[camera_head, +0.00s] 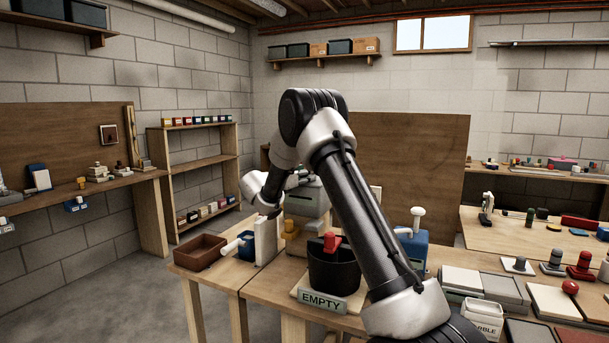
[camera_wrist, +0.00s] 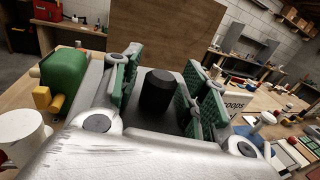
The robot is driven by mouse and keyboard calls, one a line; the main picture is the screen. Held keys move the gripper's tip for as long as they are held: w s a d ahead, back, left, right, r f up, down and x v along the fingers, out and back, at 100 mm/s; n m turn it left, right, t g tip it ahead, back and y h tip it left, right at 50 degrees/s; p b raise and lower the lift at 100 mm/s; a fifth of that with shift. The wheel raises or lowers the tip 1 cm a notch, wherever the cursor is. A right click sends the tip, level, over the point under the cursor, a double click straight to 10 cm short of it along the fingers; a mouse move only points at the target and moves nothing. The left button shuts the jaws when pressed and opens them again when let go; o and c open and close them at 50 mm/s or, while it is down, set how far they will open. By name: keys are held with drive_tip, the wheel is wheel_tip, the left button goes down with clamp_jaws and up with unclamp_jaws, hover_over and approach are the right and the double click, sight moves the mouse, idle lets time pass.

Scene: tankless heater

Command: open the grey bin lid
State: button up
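In the wrist view, a black knob (camera_wrist: 158,92) stands upright between the green-padded fingers of my gripper (camera_wrist: 158,88). The fingers are open, one on each side of the knob, with gaps visible. A grey surface shows around the knob; I take it to be the grey bin lid, though my gripper hides much of it. In the head view, a grey box (camera_head: 306,199) stands on the bench behind my arm, partly covered by it. My fingertips cannot be made out there, and whether the lid is raised cannot be told.
A dark bin (camera_head: 334,272) with a red item and an "EMPTY" sign (camera_head: 321,301) stands in front. A brown tray (camera_head: 200,252) is left, a blue container (camera_head: 414,250) right. In the wrist view, a green object (camera_wrist: 64,70) and a white cup (camera_wrist: 20,132) are left of my gripper.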

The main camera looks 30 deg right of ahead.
clamp_jaws()
drive_tip(key=shift+r, duration=0.15)
